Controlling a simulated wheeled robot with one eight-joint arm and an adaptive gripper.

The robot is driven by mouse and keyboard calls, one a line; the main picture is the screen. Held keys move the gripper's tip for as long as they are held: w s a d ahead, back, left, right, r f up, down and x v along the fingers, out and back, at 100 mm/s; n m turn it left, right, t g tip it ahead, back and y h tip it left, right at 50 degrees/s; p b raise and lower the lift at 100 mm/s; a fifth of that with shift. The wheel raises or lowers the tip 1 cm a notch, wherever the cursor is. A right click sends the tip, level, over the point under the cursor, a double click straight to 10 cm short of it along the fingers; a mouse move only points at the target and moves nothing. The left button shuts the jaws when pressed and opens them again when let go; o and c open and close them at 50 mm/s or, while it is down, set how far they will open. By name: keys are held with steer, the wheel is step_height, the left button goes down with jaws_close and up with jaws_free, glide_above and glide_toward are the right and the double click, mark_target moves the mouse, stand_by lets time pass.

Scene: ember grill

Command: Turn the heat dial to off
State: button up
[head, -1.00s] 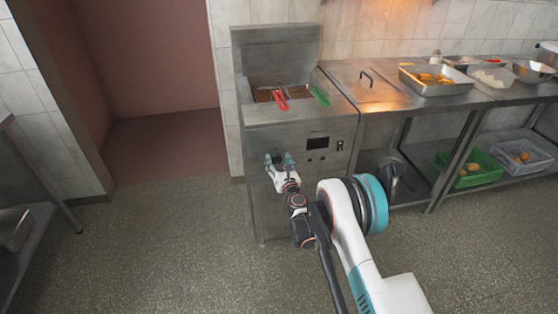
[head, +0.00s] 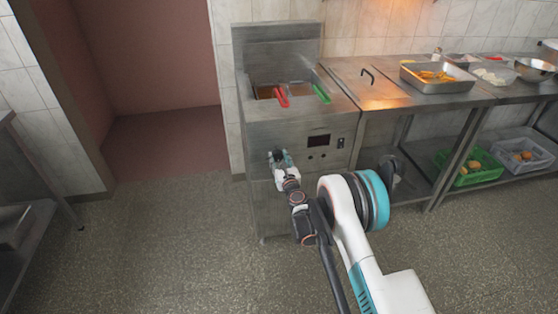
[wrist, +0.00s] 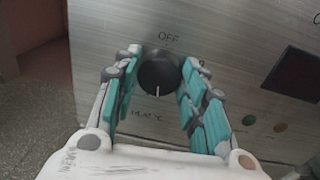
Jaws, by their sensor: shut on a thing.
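The heat dial (wrist: 158,74) is a round black knob on the fryer's steel front, seen in the wrist view. The word OFF is printed above it and a heat label below it. A white line on the knob points down, away from OFF. My gripper (wrist: 160,80) has one teal-padded finger on each side of the knob and is shut on it.
The steel fryer (head: 290,190) has a dark display (head: 318,141) and small buttons right of the dial. A red handle (head: 281,95) and a green handle (head: 321,93) are on top. A steel counter (head: 385,95) adjoins at right. The floor at left is open.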

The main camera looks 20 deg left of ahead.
steer(key=n, duration=0.8)
steer(key=shift+s+a+n+h, duration=0.1)
steer(key=shift+a+n+h, duration=0.05)
steer(key=shift+n+h, duration=0.2)
steer(key=n, duration=0.3)
steer(key=shift+a+n, duration=0.1)
steer(key=shift+n, duration=0.15)
steer(key=n+h, duration=0.1)
steer(key=n, duration=0.3)
steer(key=shift+s, duration=0.1)
steer(key=n, duration=0.3)
steer(key=shift+f+n, duration=0.15)
steer(key=shift+n, duration=0.15)
steer(key=n+t, duration=0.1)
steer(key=n, duration=0.3)
steer(key=shift+f+h, duration=0.1)
steer(key=shift+h, duration=0.15)
steer(key=n, duration=0.4)
steer(key=shift+f+n, duration=0.1)
steer(key=shift+n, duration=1.9)
